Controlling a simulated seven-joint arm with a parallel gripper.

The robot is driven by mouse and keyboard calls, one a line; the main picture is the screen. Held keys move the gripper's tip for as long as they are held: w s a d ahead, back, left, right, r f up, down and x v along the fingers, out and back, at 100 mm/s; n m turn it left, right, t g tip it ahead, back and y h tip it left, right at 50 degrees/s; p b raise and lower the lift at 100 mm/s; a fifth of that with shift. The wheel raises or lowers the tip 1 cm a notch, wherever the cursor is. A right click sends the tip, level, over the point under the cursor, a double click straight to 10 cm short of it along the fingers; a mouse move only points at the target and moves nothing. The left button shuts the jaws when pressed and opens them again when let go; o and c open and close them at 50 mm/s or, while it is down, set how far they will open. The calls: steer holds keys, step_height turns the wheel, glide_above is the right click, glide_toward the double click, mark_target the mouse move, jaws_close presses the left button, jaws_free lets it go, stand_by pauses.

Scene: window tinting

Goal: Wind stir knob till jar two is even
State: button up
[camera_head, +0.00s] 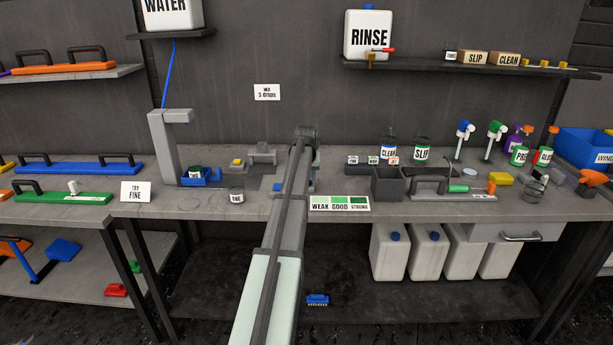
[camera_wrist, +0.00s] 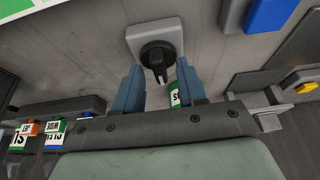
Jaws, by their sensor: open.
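The stir knob (camera_wrist: 157,58) shows in the wrist view as a black grip on a grey square base (camera_wrist: 139,32). My gripper (camera_wrist: 158,68) is open, with its blue fingertips on either side of the knob's near end; I cannot tell whether they touch it. A green-and-white labelled item (camera_wrist: 174,96), perhaps a jar, is partly hidden by the right finger. In the head view my arm reaches over the bench and hides the knob. I cannot tell which container is jar two, nor see its mixture.
A WEAK, GOOD, STRONG colour card (camera_head: 340,203) lies at the bench's front edge. To its right are a dark open bin (camera_head: 388,185) and several bottles. A blue tray (camera_head: 214,182) and a grey dispenser post (camera_head: 163,150) stand left of my arm.

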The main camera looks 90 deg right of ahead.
steer(key=shift+c, duration=0.4)
jaws_close()
